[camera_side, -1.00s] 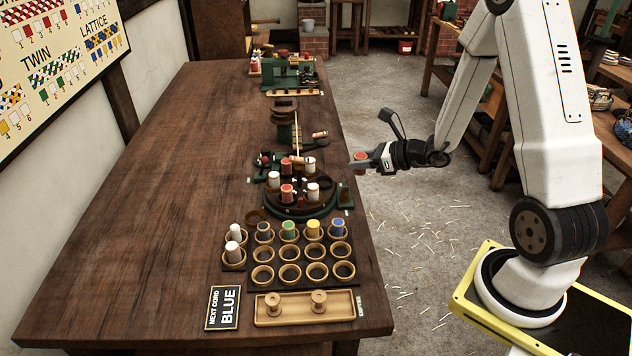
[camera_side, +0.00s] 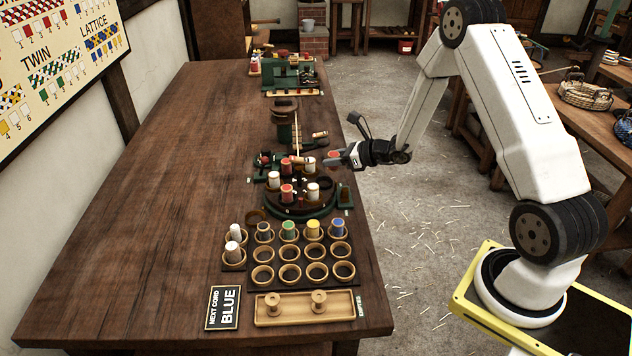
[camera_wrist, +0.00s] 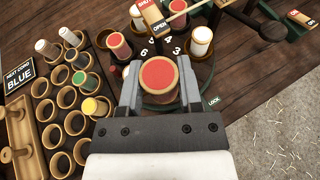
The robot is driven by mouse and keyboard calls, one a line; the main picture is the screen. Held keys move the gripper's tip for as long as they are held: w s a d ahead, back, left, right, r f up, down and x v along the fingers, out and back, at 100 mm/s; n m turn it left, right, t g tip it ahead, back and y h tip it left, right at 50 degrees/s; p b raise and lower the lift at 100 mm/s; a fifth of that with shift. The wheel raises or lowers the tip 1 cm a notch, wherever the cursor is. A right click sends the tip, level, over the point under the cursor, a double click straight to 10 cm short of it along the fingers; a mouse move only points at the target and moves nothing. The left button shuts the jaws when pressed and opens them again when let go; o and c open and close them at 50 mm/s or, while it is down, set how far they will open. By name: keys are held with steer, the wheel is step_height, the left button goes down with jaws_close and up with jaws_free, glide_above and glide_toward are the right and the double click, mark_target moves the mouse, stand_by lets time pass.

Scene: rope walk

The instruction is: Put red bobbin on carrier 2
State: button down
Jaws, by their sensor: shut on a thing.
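The red bobbin (camera_wrist: 158,76) is held upright between the two fingers of my gripper (camera_wrist: 160,94), its red top facing the wrist camera. In the side view my gripper (camera_side: 338,158) is shut on it above the right edge of the round green carrier plate (camera_side: 305,212). White and red bobbins stand on that plate, including a red one (camera_side: 287,192) and a white one (camera_side: 313,190). In the wrist view the plate's numbers 4, 6 and 3 show near the fingers. The held bobbin and fingers hide part of the plate, and I cannot make out carrier 2.
A bobbin rack (camera_side: 290,270) with white, green, yellow and blue bobbins and several empty cups stands in front of the plate. A wooden tray (camera_side: 335,306) and the "NEXT CORD BLUE" sign (camera_side: 223,308) lie nearer. The table's left side is clear.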

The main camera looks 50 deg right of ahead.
glide_above(325, 184)
steer(key=shift+s+a+f, duration=0.1)
steer(key=shift+s+f, duration=0.05)
steer(key=shift+f, duration=0.95)
steer(key=shift+s+a+f, duration=0.1)
steer(key=shift+f, duration=0.95)
steer(key=shift+w+f, duration=0.15)
steer(key=shift+f, duration=0.05)
steer(key=shift+w+f, duration=0.15)
steer(key=shift+f, duration=1.5)
steer(key=shift+f, duration=0.1)
steer(key=shift+c, duration=1.4)
jaws_free()
steer(key=shift+d, duration=0.1)
